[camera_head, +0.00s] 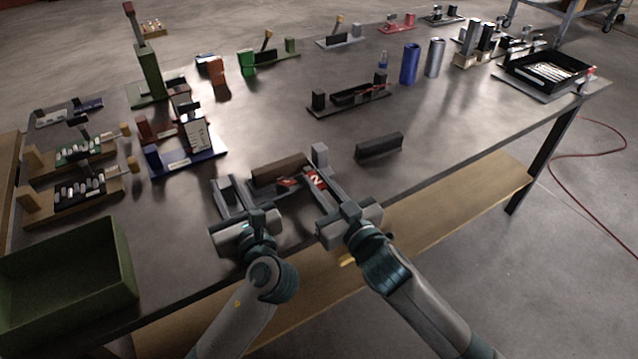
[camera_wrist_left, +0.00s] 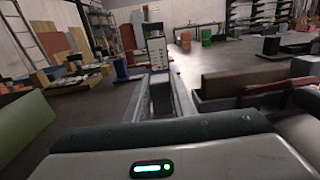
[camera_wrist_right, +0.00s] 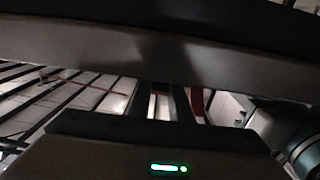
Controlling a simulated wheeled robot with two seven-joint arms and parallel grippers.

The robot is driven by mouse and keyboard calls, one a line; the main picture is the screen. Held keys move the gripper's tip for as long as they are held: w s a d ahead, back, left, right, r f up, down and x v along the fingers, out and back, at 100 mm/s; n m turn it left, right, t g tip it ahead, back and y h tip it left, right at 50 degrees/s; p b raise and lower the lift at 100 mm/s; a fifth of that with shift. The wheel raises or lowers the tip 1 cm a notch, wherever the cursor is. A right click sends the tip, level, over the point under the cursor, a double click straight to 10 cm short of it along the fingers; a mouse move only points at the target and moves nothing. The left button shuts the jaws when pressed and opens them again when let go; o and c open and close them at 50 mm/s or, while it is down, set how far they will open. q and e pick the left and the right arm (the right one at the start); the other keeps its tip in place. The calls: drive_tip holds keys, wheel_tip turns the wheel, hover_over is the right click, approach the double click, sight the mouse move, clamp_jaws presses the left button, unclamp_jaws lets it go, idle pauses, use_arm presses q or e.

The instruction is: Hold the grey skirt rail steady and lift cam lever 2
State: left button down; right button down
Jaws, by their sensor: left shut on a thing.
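A fixture with a brown block (camera_head: 280,170) lies at the table's front edge. A red label reading 2 (camera_head: 317,179) marks a lever at its right end, and a small red piece (camera_head: 288,183) sits in front of the block. My left gripper (camera_head: 226,192) is shut on the grey rail part at the fixture's left end; its fingers hide most of the grip. In the left wrist view its fingers (camera_wrist_left: 160,92) point forward beside the brown block (camera_wrist_left: 245,79). My right gripper (camera_head: 322,192) is at the label, low at the table edge; its fingers (camera_wrist_right: 163,101) look apart, beneath a large grey beam (camera_wrist_right: 120,50).
A loose dark block (camera_head: 378,147) lies right of the fixture. A green bin (camera_head: 65,270) stands at the left front. A blue fixture (camera_head: 185,160) stands behind left. A dark tray fixture (camera_head: 350,97) lies further back. The right front tabletop is clear.

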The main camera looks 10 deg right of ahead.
sight(310, 171)
drive_tip(key=shift+w+r, duration=0.1)
drive_tip(key=shift+r, duration=0.05)
drive_tip(key=shift+r+g, duration=0.25)
drive_tip(key=shift+g, duration=0.15)
drive_tip(key=shift+w+r+g+h, duration=0.1)
drive_tip(key=shift+r+g+h, duration=0.25)
drive_tip(key=shift+g+h, duration=0.35)
drive_tip(key=g, duration=0.1)
drive_tip(key=r+g+h, duration=0.1)
drive_tip(key=shift+w+a+g, duration=0.1)
drive_tip(key=shift+w+g, duration=0.1)
drive_tip(key=shift+g, duration=0.2)
drive_tip(key=shift+w+r+g+h, duration=0.1)
drive_tip(key=shift+r+g+h, duration=0.15)
drive_tip(key=shift+g, duration=0.45)
drive_tip(key=c, duration=1.6)
unclamp_jaws()
